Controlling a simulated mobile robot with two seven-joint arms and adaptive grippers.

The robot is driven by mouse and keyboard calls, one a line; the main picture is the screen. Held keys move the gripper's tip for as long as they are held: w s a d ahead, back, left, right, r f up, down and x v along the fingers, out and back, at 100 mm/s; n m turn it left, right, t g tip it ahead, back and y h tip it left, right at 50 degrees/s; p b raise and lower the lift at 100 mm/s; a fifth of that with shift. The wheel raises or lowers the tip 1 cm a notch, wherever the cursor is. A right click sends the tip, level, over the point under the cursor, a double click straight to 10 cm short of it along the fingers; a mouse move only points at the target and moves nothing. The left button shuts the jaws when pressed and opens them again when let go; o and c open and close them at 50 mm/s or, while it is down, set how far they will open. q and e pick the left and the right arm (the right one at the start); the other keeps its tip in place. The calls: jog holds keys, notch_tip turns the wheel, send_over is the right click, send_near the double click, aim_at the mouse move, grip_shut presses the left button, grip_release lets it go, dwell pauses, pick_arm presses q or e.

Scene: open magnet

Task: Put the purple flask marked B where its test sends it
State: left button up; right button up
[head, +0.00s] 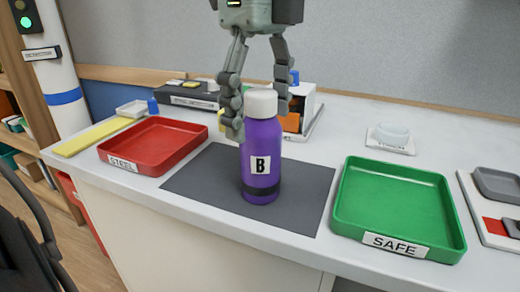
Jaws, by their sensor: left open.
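The purple flask marked B (261,160) stands upright on a dark grey mat (205,178) in the middle of the counter. It has a white cap and a dark band near its base. My left gripper (258,118) comes down from above, open, with one finger on each side of the flask's cap and shoulder. I cannot tell whether either finger touches it. A red tray labelled STEEL (150,147) is to the left, and a green tray labelled SAFE (400,208) is to the right. Both look empty. My right gripper is out of view.
A lamp on the pillar (58,70) at the left glows green (25,22). Behind the mat are a dark box (188,96) and a white and orange box (300,108). A small white dish (391,136) sits behind the green tray. A grey tray stands at the right edge.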

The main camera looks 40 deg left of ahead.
aim_at(260, 134)
pick_arm(q)
jog(key=shift+w+f, duration=0.1)
jog(key=shift+f, duration=1.9)
jog(key=c, duration=1.6)
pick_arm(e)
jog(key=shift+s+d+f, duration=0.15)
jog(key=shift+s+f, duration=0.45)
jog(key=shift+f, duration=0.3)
pick_arm(q)
jog(key=shift+r, duration=0.15)
